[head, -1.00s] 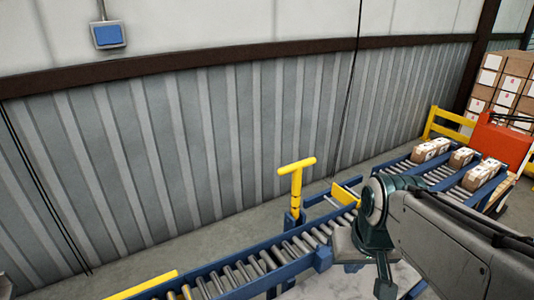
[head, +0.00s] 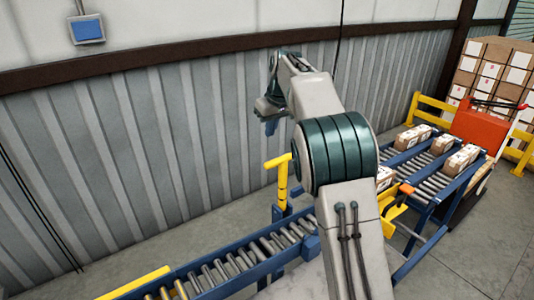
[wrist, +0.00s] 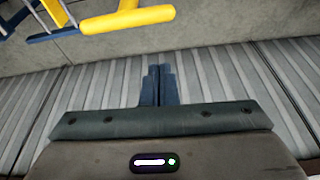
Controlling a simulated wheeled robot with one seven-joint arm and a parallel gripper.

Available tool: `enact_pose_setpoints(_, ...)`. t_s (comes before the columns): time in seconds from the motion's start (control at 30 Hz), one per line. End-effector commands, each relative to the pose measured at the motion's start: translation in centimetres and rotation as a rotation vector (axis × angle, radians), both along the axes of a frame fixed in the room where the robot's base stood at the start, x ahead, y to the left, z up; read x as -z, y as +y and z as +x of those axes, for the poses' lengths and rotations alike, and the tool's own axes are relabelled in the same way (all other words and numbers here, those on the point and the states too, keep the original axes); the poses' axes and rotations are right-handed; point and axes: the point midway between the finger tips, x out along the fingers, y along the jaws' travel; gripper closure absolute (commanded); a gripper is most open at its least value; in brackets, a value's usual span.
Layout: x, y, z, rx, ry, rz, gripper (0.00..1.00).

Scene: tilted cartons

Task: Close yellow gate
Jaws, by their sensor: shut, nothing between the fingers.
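A yellow T-shaped bar on an upright post (head: 282,185) stands at the side of the roller conveyor (head: 235,268) in the head view. A yellow bar with a rounded end (wrist: 128,18) crosses the top of the wrist view. I cannot tell for sure which yellow part is the gate. My gripper (head: 270,124) is raised above and left of the T-shaped bar in the picture, against the wall. In the wrist view its fingers (wrist: 158,88) are together and empty, apart from the yellow bar. My arm hides part of the conveyor behind the T-shaped bar.
Small cartons (head: 413,138) lie on roller lanes at the right. A yellow part with an orange top (head: 396,208) is just right of my arm. A red machine (head: 480,125) and stacked boxes (head: 490,75) stand behind. A corrugated wall (head: 150,140) runs along the conveyor.

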Motion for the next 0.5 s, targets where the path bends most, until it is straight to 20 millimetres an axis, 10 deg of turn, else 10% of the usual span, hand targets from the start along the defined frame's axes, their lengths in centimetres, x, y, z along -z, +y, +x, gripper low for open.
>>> enact_pose_setpoints(0.5,4.9,2.6,2.9,-0.054,-0.005,-0.015,1.0)
